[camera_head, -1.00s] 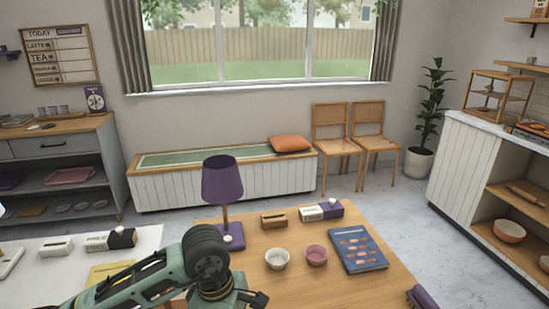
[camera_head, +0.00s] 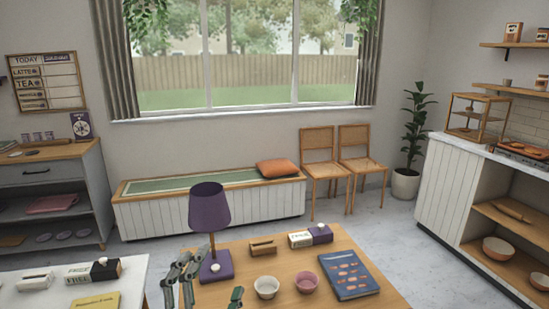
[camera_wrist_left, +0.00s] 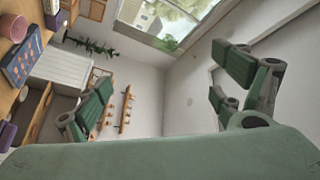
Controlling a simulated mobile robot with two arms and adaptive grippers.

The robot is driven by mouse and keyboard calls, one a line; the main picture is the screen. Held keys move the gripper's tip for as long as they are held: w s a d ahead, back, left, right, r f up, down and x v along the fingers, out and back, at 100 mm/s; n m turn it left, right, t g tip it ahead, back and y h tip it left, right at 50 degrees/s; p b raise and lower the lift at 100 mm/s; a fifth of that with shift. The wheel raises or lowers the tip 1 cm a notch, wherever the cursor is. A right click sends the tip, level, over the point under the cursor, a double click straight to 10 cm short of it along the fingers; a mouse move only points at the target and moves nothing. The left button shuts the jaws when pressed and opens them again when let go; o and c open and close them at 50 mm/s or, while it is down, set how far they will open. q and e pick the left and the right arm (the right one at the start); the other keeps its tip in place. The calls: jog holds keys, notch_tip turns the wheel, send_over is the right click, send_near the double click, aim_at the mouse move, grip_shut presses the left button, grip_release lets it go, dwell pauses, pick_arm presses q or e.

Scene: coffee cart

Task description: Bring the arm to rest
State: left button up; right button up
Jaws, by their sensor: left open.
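My left gripper (camera_head: 209,284) shows at the bottom of the head view, in front of the purple lamp (camera_head: 209,207) and close to the wooden table's (camera_head: 222,297) left edge. Its fingers are spread apart and point upward, with nothing between them. The rest of the left arm is below the head view's frame. My right gripper is not in view.
The wooden table holds a white cup (camera_head: 266,287), a pink cup (camera_head: 307,282), a blue book (camera_head: 349,275) and a wooden holder (camera_head: 263,247). A white table (camera_head: 40,294) stands at left. The floor (camera_head: 390,240) behind is clear.

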pick_arm(q)
jog(key=s+a+f+n+g+y, duration=0.2)
jog(key=s+a+f+n+g, duration=0.15)
jog(key=f, duration=0.55)
jog(key=s+a+f+n+g+y, duration=0.3)
jog(key=a+f+n+g, duration=0.15)
jog(key=f, duration=0.45)
jog(key=s+a+f+n+g+h, duration=0.15)
jog(key=s+f+g, duration=0.35)
jog(key=s, duration=0.5)
jog(key=s+f+n+g+y, duration=0.15)
jog(key=s+f+g, duration=0.25)
jog(key=s+f, duration=0.4)
notch_tip(320, 180, down, 25)
jog(key=s+g+h, duration=0.1)
jog(key=s, duration=0.1)
jog(key=s+a+f+g, duration=0.1)
jog(key=s+a+f, duration=0.2)
jog(key=s+f, duration=1.3)
jog(key=shift+s+f, duration=0.3)
jog(key=shift+s, duration=0.45)
